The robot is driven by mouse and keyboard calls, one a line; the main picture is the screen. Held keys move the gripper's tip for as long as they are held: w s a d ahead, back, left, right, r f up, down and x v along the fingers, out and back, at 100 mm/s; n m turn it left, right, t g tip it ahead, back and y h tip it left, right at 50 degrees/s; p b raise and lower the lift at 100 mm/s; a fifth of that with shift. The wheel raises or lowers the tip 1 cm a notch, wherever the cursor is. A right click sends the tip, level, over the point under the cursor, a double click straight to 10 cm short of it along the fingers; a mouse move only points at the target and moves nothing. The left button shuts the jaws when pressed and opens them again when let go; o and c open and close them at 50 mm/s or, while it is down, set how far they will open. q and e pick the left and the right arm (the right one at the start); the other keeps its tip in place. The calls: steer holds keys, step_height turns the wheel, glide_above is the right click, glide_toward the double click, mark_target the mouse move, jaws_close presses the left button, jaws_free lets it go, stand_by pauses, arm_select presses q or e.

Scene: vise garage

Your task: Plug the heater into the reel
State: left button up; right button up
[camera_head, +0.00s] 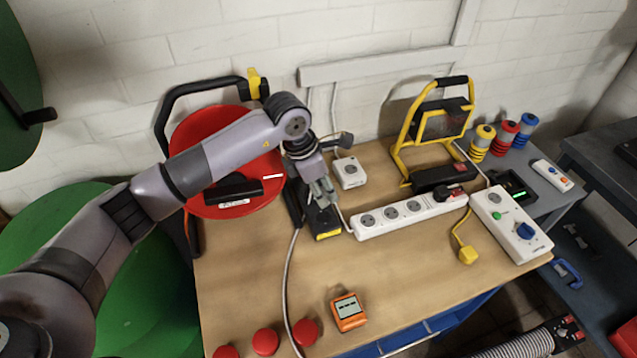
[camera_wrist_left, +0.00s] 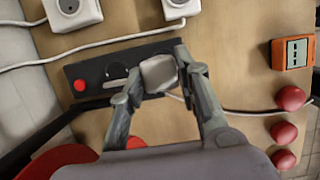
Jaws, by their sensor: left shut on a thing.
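The reel (camera_head: 225,150) is a red disc in a black frame at the table's back left, with a black labelled part across its middle. Its red edge shows in the left wrist view (camera_wrist_left: 58,160). My left gripper (camera_head: 322,193) is shut on a pale grey plug (camera_wrist_left: 158,73). The plug is over a black box (camera_wrist_left: 92,70) with a round recess and a red button; whether they touch is unclear. That box has a yellow end in the head view (camera_head: 327,233). A pale cable (camera_head: 287,285) runs off the front edge. I cannot identify the heater. My right gripper is out of view.
A white power strip (camera_head: 410,212), a white socket box (camera_head: 349,172) and a yellow work lamp (camera_head: 405,130) stand to the right. An orange meter (camera_head: 348,311) and red knobs (camera_head: 265,341) are near the front. The table's front middle is mostly clear.

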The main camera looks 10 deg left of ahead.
arm_select(q)
steer(key=shift+f, duration=0.1)
stand_by(0.3)
steer(key=shift+f, duration=0.1)
steer(key=shift+f+b, duration=1.5)
steer(key=shift+f, duration=1.2)
steer(key=shift+b, duration=0.75)
steer(key=shift+f+b, duration=0.55)
steer(key=shift+f, duration=0.15)
stand_by(0.3)
steer(key=o, duration=1.2)
steer(key=shift+c, duration=0.2)
